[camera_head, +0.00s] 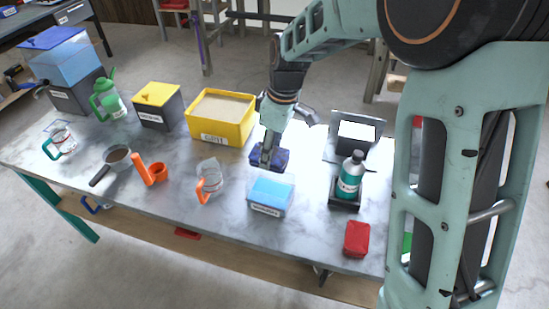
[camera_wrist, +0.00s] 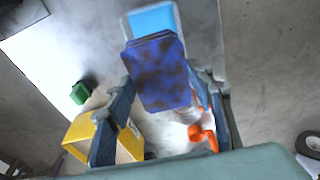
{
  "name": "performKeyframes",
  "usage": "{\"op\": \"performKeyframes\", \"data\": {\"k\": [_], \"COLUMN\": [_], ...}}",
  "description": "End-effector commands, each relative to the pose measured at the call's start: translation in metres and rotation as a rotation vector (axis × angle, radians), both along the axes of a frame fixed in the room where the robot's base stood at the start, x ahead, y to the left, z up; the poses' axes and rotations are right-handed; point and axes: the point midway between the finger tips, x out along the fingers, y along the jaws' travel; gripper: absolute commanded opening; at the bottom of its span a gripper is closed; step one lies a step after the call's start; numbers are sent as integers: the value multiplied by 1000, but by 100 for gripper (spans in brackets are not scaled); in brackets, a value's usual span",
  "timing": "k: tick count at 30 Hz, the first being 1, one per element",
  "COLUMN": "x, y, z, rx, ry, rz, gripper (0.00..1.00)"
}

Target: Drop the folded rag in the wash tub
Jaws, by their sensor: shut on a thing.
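The folded rag is a dark blue, brown-stained cloth (camera_head: 281,158); it fills the middle of the wrist view (camera_wrist: 158,72). My gripper (camera_head: 267,157) points down and is shut on the rag; its fingers stand on both sides of it in the wrist view (camera_wrist: 165,82). The wash tub (camera_head: 269,209) is a small clear tub with light blue content and a front label. The rag is just behind the tub in the head view and appears above the table. In the wrist view the rag covers part of the tub (camera_wrist: 152,20).
A yellow sand-filled bin (camera_head: 219,137) stands left of my gripper. A clear jug with an orange handle (camera_head: 209,181) is left of the tub. A teal bottle (camera_head: 350,177) stands in a black holder at right, with a red packet (camera_head: 357,239) in front.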

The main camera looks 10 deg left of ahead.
Motion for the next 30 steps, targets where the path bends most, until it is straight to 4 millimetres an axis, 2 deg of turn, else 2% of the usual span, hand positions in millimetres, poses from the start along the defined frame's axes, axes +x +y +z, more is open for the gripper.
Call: {"op": "performKeyframes", "data": {"k": [2, 17, 30], "x": [0, 0, 0], "y": [0, -3, -3], "z": [-5, -4, -40], "rx": [0, 1, 0], "ry": [-1, 0, 1], "rz": [-1, -2, -1], "gripper": [25, 25, 25]}}
